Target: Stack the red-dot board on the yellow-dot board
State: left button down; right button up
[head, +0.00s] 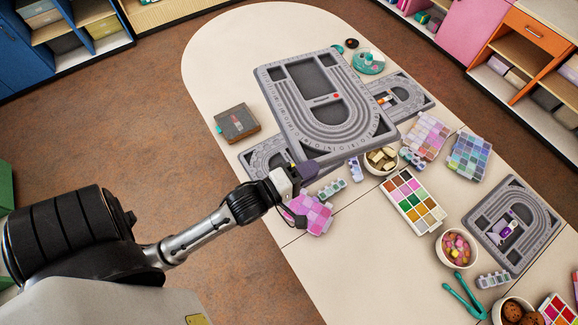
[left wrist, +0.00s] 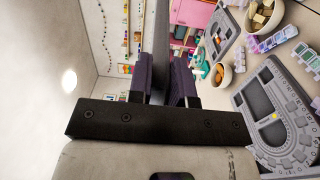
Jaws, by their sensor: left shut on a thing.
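The red-dot board (head: 325,134) is a large grey bead board with a red dot, held up in the air. My left gripper (head: 307,170) is shut on its near edge; in the left wrist view the board (left wrist: 161,45) shows edge-on between the dark fingers. The yellow-dot board (left wrist: 252,97) lies on the table with its yellow-orange dot showing in the left wrist view. In the head view only part of this board (head: 258,162) shows, at the left below the held board, which hides the rest. My right gripper is not in view.
Another grey board (head: 412,98) lies to the right, partly covered by the held one; a third (head: 543,218) lies far right. A bowl of blocks (head: 380,160), bead vials (head: 356,169), a pink tray (head: 310,216) and a brown box (head: 237,123) stand nearby. The far table end is clear.

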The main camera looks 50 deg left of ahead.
pick_arm(q)
jog(key=s+a+f+m+h+b, duration=0.1)
jog(key=s+a+f+b, duration=0.1)
jog(key=s+f+b, duration=0.5)
jog(key=s+a+f+m+h+b, duration=0.1)
jog(key=s+a+f+h+b, duration=0.15)
jog(key=f, duration=0.85)
jog(key=s+a+f+m+b, duration=0.1)
jog(key=s+a+f+b, duration=0.1)
jog(key=s+f+b, duration=0.6)
jog(key=shift+g+h, duration=0.25)
jog(key=shift+g, duration=0.05)
jog(key=w+a+f, duration=0.2)
jog(key=w+f, duration=0.1)
jog(key=w+a+f, duration=0.2)
jog(key=w+f, duration=0.1)
jog(key=w, duration=0.1)
jog(key=w+a+f, duration=0.3)
jog(key=w, duration=0.1)
jog(key=shift+w, duration=0.1)
notch_tip(320, 180, down, 3)
jog(key=shift+f+b, duration=0.2)
jog(key=shift+b, duration=0.65)
jog(key=shift+f, duration=0.2)
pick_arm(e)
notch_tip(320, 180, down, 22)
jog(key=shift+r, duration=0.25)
pick_arm(q)
jog(key=shift+f, duration=0.1)
